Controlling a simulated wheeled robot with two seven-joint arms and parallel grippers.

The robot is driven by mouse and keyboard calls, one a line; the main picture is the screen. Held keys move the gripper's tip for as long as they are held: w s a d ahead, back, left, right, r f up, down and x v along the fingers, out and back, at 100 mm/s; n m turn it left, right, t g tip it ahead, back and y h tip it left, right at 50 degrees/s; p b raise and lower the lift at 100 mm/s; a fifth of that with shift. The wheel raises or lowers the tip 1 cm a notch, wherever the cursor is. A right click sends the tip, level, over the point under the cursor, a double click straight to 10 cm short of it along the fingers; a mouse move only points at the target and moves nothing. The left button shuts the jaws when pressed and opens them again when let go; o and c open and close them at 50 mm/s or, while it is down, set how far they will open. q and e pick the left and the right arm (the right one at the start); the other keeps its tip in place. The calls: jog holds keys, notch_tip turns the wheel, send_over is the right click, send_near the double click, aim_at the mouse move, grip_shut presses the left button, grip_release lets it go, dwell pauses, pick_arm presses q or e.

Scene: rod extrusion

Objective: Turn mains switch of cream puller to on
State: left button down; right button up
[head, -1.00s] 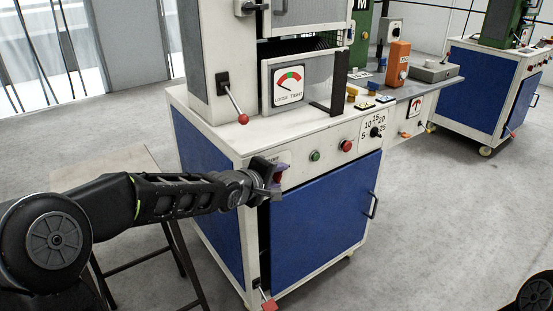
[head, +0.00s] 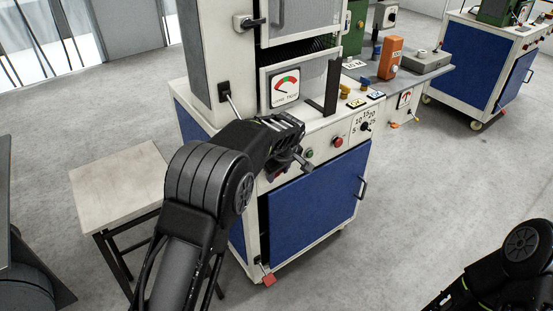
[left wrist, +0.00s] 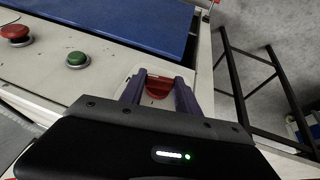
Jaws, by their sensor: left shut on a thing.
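The cream puller (head: 205,60) is a cream machine with blue panels on the left of the head view. Its red mains switch (left wrist: 158,88) sits on the cream front panel and shows between my gripper's fingers in the left wrist view. My left gripper (left wrist: 160,94) has its two purple fingers shut on the switch, one on each side. In the head view my left gripper (head: 277,171) is at the panel's left end. My arm and wrist hide most of the switch there. My right gripper is out of view; only part of my right arm shows at the lower right.
A green button (head: 309,154) and a red button (head: 337,142) sit right of the switch. A dial (head: 364,126) is farther right. A small table (head: 118,182) stands left of the machine. The floor in front is clear.

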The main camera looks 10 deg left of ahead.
pick_arm(q)
jog(key=shift+w+g+y+p, duration=0.15)
jog(key=shift+g+y+p, duration=0.6)
jog(key=shift+p, duration=0.6)
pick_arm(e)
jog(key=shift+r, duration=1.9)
pick_arm(q)
jog(key=c, duration=0.9)
grip_release()
jog(key=shift+d, duration=0.1)
jog(key=v, duration=0.7)
jog(key=shift+r, duration=0.35)
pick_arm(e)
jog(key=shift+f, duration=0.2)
